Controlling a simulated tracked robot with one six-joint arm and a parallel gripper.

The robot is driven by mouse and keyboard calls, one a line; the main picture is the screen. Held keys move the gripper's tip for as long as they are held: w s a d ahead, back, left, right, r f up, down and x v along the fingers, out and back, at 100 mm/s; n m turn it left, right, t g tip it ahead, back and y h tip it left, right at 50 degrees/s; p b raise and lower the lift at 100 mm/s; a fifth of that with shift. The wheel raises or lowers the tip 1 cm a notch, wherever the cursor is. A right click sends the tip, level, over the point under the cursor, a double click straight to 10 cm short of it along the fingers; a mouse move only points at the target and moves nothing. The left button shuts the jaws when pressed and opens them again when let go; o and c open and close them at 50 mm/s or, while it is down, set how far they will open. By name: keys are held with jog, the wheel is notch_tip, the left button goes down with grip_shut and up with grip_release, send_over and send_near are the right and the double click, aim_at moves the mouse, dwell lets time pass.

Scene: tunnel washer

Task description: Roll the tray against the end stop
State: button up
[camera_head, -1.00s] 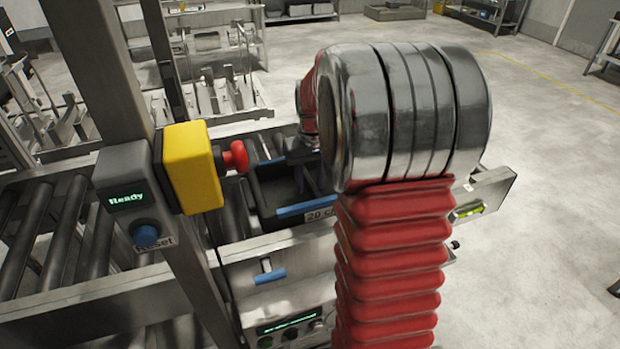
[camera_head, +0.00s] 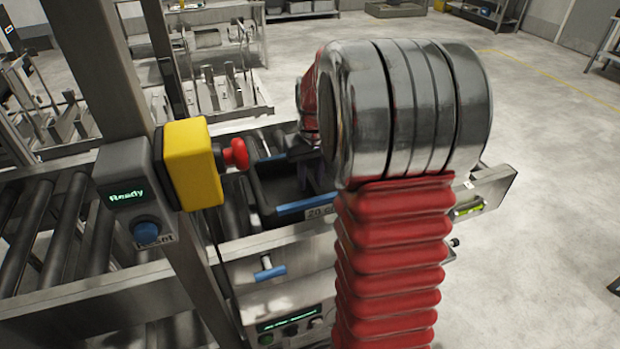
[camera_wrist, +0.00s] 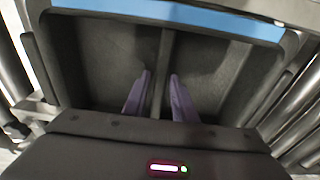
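The tray (camera_head: 263,190) is a dark open box with a blue strip along its near edge. It sits on the roller conveyor just left of my arm, which hides its right part. In the wrist view the tray (camera_wrist: 90,75) fills most of the picture, with a thin divider (camera_wrist: 162,75) across its floor. My gripper (camera_wrist: 160,76) has two purple fingers reaching into the tray, one on each side of the divider. A gap shows between the fingers, and they look open. I cannot make out the end stop.
A yellow box with a red stop button (camera_head: 238,154) and a grey Ready/Reset box (camera_head: 130,190) stand on a post left of the tray. Bare rollers (camera_head: 60,230) lie further left. A blue-handled lever (camera_head: 270,272) sits below the tray. Open floor lies right.

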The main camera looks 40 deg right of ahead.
aim_at(313, 181)
jog(key=shift+o, duration=1.1)
jog(key=shift+r, duration=0.1)
notch_tip(313, 181, up, 14)
jog(key=s, duration=0.1)
jog(key=shift+s+a+f, duration=0.25)
jog(key=shift+s, duration=0.05)
